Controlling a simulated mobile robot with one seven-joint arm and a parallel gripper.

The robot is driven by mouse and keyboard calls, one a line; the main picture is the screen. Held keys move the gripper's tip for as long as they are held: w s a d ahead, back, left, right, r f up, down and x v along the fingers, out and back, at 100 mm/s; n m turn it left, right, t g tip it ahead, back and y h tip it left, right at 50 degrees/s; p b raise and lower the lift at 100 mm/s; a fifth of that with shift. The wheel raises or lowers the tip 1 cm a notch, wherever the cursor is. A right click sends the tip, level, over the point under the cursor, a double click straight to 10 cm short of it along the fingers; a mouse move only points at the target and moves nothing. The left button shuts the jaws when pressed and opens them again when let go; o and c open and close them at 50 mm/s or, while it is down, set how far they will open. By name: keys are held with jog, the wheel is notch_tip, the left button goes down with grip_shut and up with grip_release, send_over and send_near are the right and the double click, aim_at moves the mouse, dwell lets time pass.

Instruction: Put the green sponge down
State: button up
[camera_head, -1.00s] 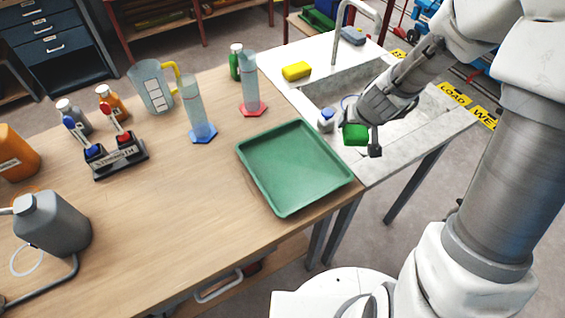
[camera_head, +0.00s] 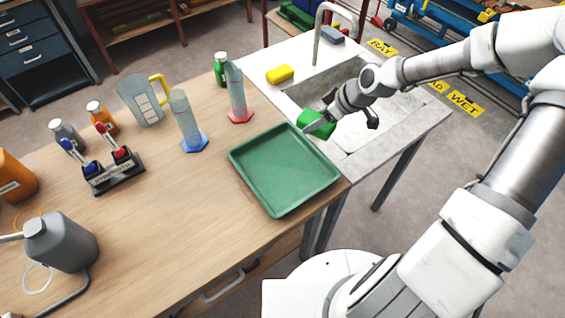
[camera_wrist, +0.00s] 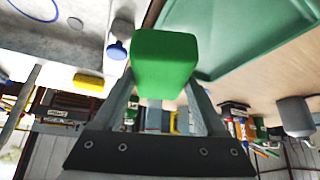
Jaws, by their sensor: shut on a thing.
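The green sponge (camera_head: 317,123) is held between the fingers of my gripper (camera_head: 326,115), which is shut on it. In the head view it appears above the sink's near left edge, by the far right corner of the green tray. In the wrist view the sponge (camera_wrist: 166,62) sits between both fingertips (camera_wrist: 165,85), with the green tray (camera_wrist: 262,62) beside it on the right. The sponge looks clear of any surface, though its exact height is hard to tell.
A yellow sponge (camera_head: 280,74) lies on the sink's (camera_head: 380,128) far left rim, near the faucet (camera_head: 318,35). The green tray (camera_head: 284,170) on the wooden table is empty. Cylinders with red (camera_head: 238,95) and blue (camera_head: 186,125) bases stand left of it.

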jog(key=shift+w+d+r, duration=0.2)
jog(key=shift+r, duration=0.15)
jog(key=s+a+f, duration=0.2)
jog(key=a, duration=0.1)
jog(key=s+a+f+b, duration=0.1)
jog(key=s+a+f, duration=0.1)
jog(key=a, duration=0.1)
jog(key=s+a+f, duration=0.2)
jog(key=a+f, duration=0.1)
jog(key=shift+s+a+b, duration=0.1)
jog(key=shift+a+b, duration=0.25)
jog(key=shift+f, duration=1.95)
jog(key=shift+f, duration=0.1)
jog(key=o, duration=1.1)
jog(key=shift+o, duration=0.2)
